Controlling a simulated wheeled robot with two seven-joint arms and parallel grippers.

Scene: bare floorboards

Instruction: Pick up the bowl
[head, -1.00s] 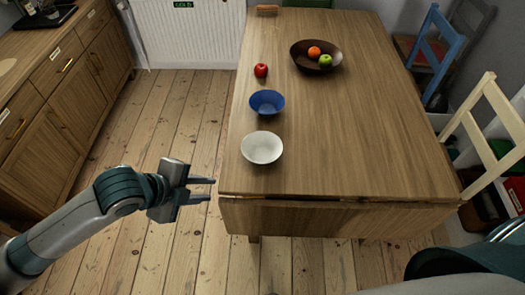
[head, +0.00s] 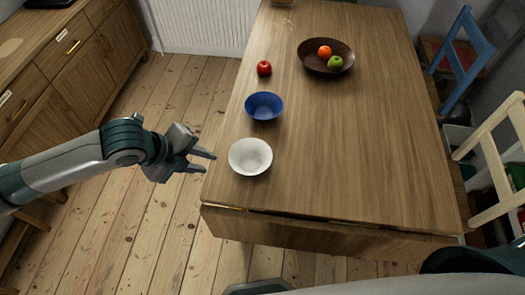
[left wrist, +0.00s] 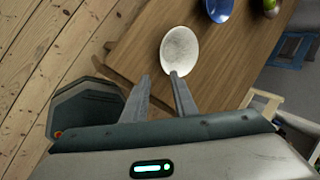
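A white bowl (head: 250,157) stands upright near the left edge of the wooden table (head: 350,170). A blue bowl (head: 264,106) stands just behind it. My left gripper (head: 206,162) is open and empty, just left of the table edge and the white bowl, with its fingers pointing right. In the left wrist view the white bowl (left wrist: 179,51) lies beyond the fingertips (left wrist: 160,76), apart from them, and the blue bowl (left wrist: 219,8) shows at the top edge. My right gripper does not show.
A red apple (head: 264,68) sits behind the blue bowl. A dark wooden bowl (head: 312,64) with an orange fruit and a green apple stands farther back. Chairs (head: 493,150) line the table's right side. The table's front and middle are clear.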

